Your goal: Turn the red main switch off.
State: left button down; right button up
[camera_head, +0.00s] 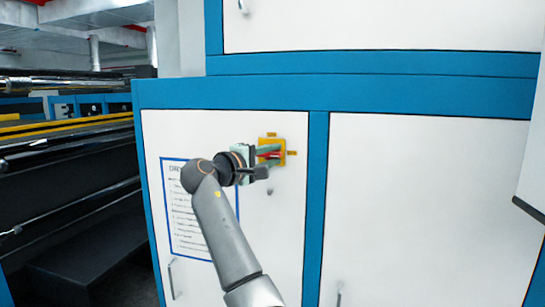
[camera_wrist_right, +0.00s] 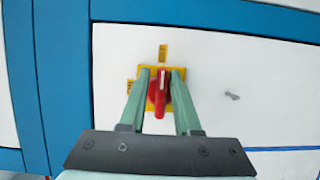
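The red main switch (camera_wrist_right: 160,92) sits on a yellow square plate (camera_head: 264,142) on a white cabinet door. In the right wrist view its handle points down the picture, which is sideways in the head view. My right gripper (camera_head: 275,157) is at the switch, with one green finger on each side of the red handle. In the right wrist view its fingertips (camera_wrist_right: 161,72) reach the yellow plate. The fingers look open, with narrow gaps beside the handle; contact cannot be made out. In the head view the gripper mostly hides the switch. My left gripper is not in view.
Two small yellow labels, at the plate's top (camera_head: 272,135) and right (camera_head: 292,153), are too small to read. A small knob (camera_head: 270,191) is below. A blue-framed notice (camera_head: 183,228) hangs left, partly behind my arm. Dark roller machinery (camera_head: 70,170) stands further left.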

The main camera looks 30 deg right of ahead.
jog(key=shift+o, duration=0.8)
jog(key=shift+w+f, duration=0.15)
jog(key=shift+f, duration=0.05)
jog(key=b+v, duration=0.3)
jog(key=v, duration=0.9)
jog(key=shift+a, duration=0.25)
jog(key=shift+r, duration=0.1)
